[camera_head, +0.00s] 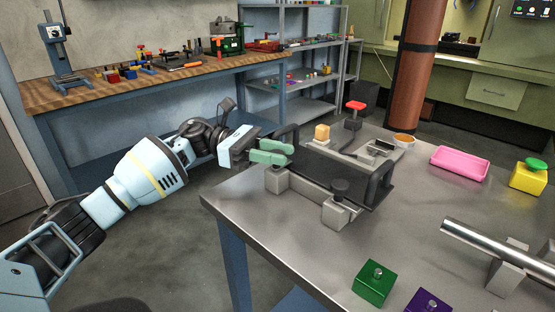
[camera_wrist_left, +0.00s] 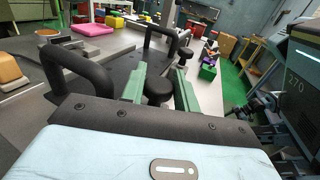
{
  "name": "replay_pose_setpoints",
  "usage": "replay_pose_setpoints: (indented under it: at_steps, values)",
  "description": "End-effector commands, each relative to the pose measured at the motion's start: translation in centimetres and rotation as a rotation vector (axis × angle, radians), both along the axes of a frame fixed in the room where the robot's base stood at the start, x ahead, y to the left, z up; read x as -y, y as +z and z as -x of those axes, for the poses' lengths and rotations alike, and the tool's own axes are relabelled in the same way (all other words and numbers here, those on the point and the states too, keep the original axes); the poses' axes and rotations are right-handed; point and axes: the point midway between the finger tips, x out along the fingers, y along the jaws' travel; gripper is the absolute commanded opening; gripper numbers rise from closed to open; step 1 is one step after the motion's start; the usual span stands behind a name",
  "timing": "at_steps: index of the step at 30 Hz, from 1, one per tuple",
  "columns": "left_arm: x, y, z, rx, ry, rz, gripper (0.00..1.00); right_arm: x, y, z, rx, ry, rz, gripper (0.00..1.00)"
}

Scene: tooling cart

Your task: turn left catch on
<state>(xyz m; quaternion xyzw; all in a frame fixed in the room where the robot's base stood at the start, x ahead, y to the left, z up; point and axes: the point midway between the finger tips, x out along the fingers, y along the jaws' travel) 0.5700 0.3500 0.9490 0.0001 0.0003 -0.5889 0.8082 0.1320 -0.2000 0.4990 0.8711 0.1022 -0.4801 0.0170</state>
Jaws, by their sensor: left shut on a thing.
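A dark tooling fixture (camera_head: 335,172) stands on the grey metal cart top. Its front has two catches on light grey blocks. The right catch (camera_head: 341,187) has a dark round knob; it also shows farther back in the wrist view (camera_wrist_left: 187,51). My left gripper (camera_head: 288,151) is at the fixture's left end, its green fingers over the left block. In the wrist view, the left catch's dark knob (camera_wrist_left: 158,86) sits between the green fingers. The left gripper is shut on this knob, which the fingers mostly hide in the head view. My right gripper is not in view.
On the cart top (camera_head: 280,239) are a pink tray (camera_head: 459,163), a yellow block with green knob (camera_head: 528,178), green (camera_head: 373,284) and purple blocks, and a metal bar (camera_head: 480,243). A black handle (camera_wrist_left: 80,75) rises close to the left gripper.

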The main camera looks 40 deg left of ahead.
Motion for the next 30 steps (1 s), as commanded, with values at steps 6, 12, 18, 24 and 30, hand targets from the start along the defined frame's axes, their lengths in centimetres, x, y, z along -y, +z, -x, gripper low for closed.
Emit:
replay_pose_setpoints:
  at_steps: [6, 12, 18, 24, 30]
  values:
    - [-0.02, 0.11, -0.04, 0.002, -0.012, 0.002, 0.08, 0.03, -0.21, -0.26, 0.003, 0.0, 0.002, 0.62]
    - [-0.01, 0.13, -0.02, 0.002, -0.012, 0.002, 0.08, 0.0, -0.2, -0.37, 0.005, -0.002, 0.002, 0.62]
    - [0.01, 0.1, -0.03, 0.002, -0.012, 0.002, 0.46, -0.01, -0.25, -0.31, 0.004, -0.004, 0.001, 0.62]
    - [0.02, 0.05, -0.02, 0.001, -0.012, 0.001, 0.5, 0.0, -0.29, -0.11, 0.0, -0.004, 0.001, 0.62]
    - [0.02, 0.01, -0.02, 0.0, -0.012, 0.001, 0.5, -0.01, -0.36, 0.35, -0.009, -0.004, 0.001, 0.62]
